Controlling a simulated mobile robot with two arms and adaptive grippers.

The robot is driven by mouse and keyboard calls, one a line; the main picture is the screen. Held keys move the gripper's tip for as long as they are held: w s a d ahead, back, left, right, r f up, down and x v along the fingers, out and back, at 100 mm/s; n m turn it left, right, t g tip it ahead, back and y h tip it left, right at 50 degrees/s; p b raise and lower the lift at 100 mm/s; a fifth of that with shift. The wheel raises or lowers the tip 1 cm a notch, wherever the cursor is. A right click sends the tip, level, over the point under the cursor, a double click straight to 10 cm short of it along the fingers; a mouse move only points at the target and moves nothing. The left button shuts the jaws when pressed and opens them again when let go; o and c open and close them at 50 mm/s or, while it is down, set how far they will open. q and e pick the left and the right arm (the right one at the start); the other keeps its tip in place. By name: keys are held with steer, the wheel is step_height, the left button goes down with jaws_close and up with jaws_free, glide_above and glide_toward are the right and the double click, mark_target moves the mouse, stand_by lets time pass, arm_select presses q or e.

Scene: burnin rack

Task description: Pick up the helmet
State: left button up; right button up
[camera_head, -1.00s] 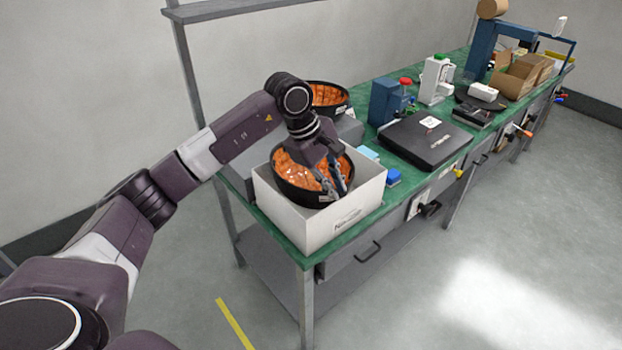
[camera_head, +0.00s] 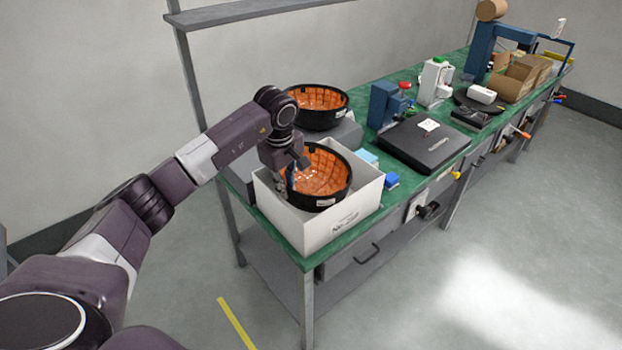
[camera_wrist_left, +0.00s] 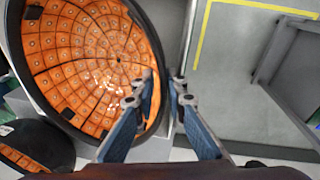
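A round black helmet (camera_head: 324,203), hollow side up with an orange gridded lining, sits in a white open box (camera_head: 318,235) at the near end of the green bench. In the left wrist view this helmet (camera_wrist_left: 95,60) fills the upper left. My left gripper (camera_head: 284,184) is at the helmet's left rim, pointing down. In the left wrist view its blue-grey fingers (camera_wrist_left: 162,84) are apart, one over the orange lining and one outside the rim, with the rim between them. Whether they touch it I cannot tell. My right gripper is not in view.
A second, similar helmet (camera_head: 318,121) rests on a grey block behind the box, and partly shows in the left wrist view (camera_wrist_left: 52,140). A black case (camera_head: 425,146), blue blocks and small devices stand to the right. A shelf post (camera_head: 188,75) rises at the left.

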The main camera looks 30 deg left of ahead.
arm_select(q)
steer(key=shift+w+f, duration=0.1)
steer(key=shift+f, duration=0.25)
steer(key=shift+c, duration=0.5)
jaws_close()
steer(key=shift+r, duration=0.1)
